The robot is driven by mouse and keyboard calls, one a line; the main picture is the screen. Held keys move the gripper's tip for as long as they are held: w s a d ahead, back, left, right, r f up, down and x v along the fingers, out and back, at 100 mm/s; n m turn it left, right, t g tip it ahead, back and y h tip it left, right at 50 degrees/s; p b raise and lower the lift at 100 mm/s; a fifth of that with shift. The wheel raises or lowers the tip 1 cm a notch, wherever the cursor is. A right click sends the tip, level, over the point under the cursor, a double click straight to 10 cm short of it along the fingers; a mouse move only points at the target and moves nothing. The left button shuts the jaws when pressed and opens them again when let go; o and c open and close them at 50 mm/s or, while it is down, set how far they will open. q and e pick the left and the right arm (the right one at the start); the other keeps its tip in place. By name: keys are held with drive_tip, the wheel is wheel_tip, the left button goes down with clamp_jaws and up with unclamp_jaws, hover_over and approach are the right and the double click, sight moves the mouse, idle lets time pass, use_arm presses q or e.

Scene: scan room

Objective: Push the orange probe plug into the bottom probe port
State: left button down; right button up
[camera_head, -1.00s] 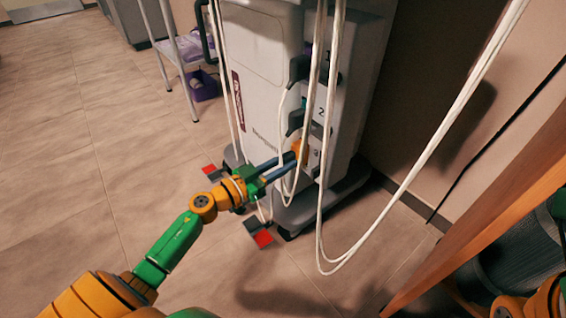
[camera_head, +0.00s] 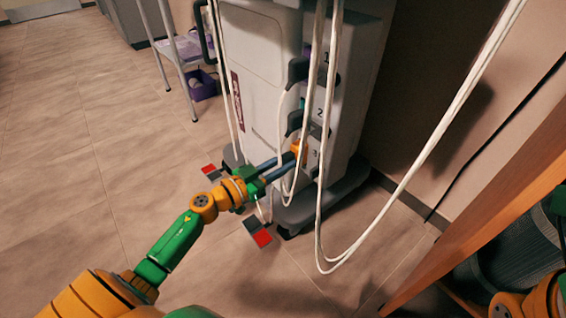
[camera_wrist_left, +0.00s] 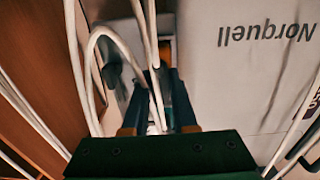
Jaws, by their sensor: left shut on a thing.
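The orange probe plug (camera_head: 299,148) shows at the side of the white scanner cart (camera_head: 262,70), by the lowest port, marked 3 (camera_head: 315,156). My left gripper (camera_head: 291,161) is shut on the plug, its long blue-grey fingers reaching in from the left. Cables cross in front, and I cannot tell whether the plug is seated in the port. The two upper ports (camera_head: 298,68) hold dark grey plugs. My right gripper is not in view.
White cables (camera_head: 318,110) hang in front of the ports, and a long loop (camera_head: 425,165) sweeps to the upper right. A wooden panel (camera_head: 490,235) stands at the right. A small trolley (camera_head: 190,48) is at the back left. The floor at left is clear.

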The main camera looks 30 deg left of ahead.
use_arm(q)
drive_tip(key=shift+w+d, duration=0.2)
drive_tip(key=shift+w, duration=0.35)
drive_tip(key=shift+p, duration=0.45)
idle(0.4)
drive_tip(key=shift+w+d, duration=0.25)
drive_tip(key=shift+w, duration=0.3)
idle(0.7)
drive_tip(key=shift+r+p, duration=0.1)
drive_tip(key=shift+p, duration=0.25)
drive_tip(key=shift+f, duration=0.2)
idle(0.8)
drive_tip(key=c, duration=0.6)
unclamp_jaws()
drive_tip(key=shift+o, duration=0.2)
drive_tip(key=shift+a, duration=0.1)
